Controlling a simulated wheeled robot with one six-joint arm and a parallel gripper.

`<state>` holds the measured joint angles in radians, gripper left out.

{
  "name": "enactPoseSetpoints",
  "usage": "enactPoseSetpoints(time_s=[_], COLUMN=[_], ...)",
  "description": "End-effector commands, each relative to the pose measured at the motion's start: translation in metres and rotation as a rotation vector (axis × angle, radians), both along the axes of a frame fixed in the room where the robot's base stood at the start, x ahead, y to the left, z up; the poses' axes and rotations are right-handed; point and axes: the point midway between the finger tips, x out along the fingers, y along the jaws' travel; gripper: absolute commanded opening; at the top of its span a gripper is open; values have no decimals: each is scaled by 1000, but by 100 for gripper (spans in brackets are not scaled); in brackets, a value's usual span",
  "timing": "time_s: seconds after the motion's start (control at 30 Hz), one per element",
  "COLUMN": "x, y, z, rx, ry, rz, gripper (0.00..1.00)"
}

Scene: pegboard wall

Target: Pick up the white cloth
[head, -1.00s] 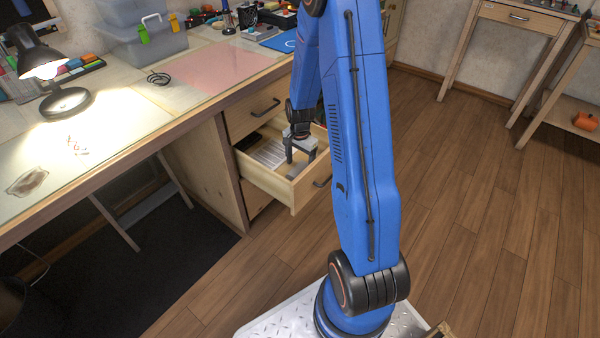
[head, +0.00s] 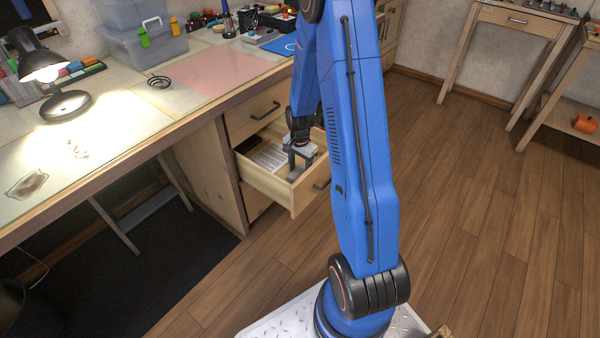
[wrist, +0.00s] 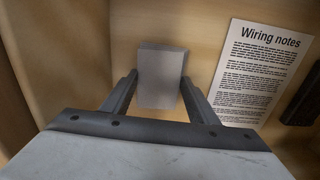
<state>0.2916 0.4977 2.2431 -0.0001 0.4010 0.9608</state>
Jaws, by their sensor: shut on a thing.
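My gripper (head: 300,164) is down inside the open drawer (head: 262,186) of the workbench. In the wrist view its fingers (wrist: 159,82) are shut on a plain grey block-shaped thing (wrist: 161,62). I see nothing that is plainly a white cloth in either view. The drawer's light wood floor lies around the held thing. I cannot tell whether it touches the floor.
A printed sheet headed "Wiring notes" (wrist: 262,72) lies in the drawer to the right, with a dark object (wrist: 303,100) beyond it. The drawer walls stand close around my gripper. On the bench are a lit lamp (head: 42,68) and grey bins (head: 145,42). The wooden floor at right is clear.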

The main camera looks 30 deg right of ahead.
Motion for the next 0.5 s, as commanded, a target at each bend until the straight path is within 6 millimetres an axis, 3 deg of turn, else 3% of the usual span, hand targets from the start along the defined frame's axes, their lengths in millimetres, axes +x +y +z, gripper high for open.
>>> enactPoseSetpoints(time_s=[0.5], x=[0], y=[0], z=[76], rx=[0], ry=[-2], rz=[0], gripper=[32])
